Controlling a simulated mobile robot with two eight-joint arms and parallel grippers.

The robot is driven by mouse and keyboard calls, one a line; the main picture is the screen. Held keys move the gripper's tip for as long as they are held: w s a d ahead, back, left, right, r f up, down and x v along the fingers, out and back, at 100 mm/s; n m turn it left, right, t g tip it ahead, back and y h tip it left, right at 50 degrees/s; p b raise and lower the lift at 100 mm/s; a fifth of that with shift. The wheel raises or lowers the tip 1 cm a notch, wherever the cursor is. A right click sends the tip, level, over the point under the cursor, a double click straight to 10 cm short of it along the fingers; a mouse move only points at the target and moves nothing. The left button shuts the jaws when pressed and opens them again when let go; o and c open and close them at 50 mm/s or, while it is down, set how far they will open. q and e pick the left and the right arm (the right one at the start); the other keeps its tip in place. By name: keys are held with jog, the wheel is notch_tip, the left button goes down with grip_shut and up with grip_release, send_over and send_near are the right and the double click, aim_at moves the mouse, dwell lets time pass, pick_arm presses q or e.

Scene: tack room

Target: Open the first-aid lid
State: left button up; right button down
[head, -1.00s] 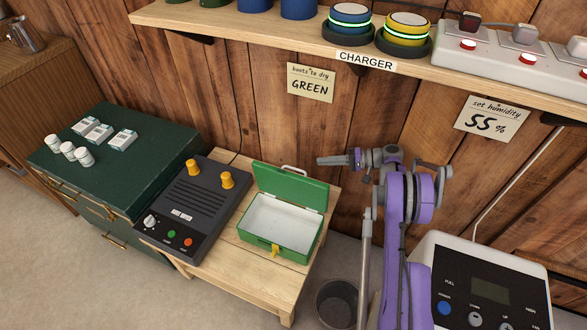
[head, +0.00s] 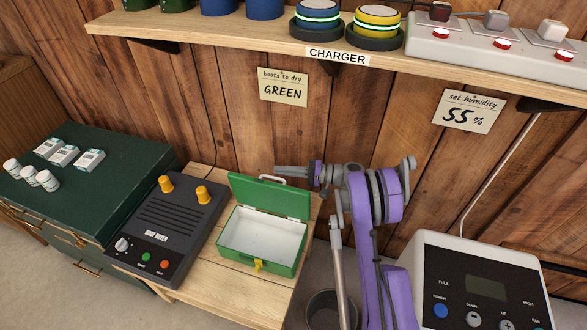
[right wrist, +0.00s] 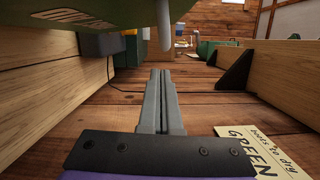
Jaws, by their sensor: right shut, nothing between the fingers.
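The green first-aid box (head: 262,238) stands on the light wooden table. Its lid (head: 270,196) is up, leaning back toward the plank wall, and the white inside of the box looks empty. A yellow latch (head: 259,266) is on its front and a pale handle (head: 272,180) is at the lid's top edge. My right gripper (head: 279,171) is shut and empty, just above and behind the top of the lid, pointing left. In the right wrist view its fingers (right wrist: 159,75) are together, with green surface near the top of the picture. My left gripper is not in view.
A dark boot dryer (head: 165,230) with yellow pegs stands left of the box. A green cabinet (head: 95,180) holds white bottles and boxes. A shelf (head: 240,38) with a charger hangs above. A grey bin (head: 325,308) and a white dehumidifier (head: 475,290) are at the right.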

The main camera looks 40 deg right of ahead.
jog(key=shift+s+a+r, duration=0.1)
jog(key=shift+s+a, duration=0.3)
jog(key=shift+a, duration=0.4)
jog(key=shift+s+a+r+p, duration=0.25)
jog(key=shift+s+a, duration=0.05)
jog(key=shift+a, duration=0.25)
jog(key=shift+s+a+r+p, duration=0.2)
jog(key=shift+s+a+r, duration=0.1)
jog(key=shift+a, duration=0.25)
jog(key=shift+f, duration=0.15)
jog(key=shift+d, duration=0.1)
jog(key=p+v, duration=0.1)
jog(key=v, duration=0.9)
jog(key=shift+s+d, duration=0.25)
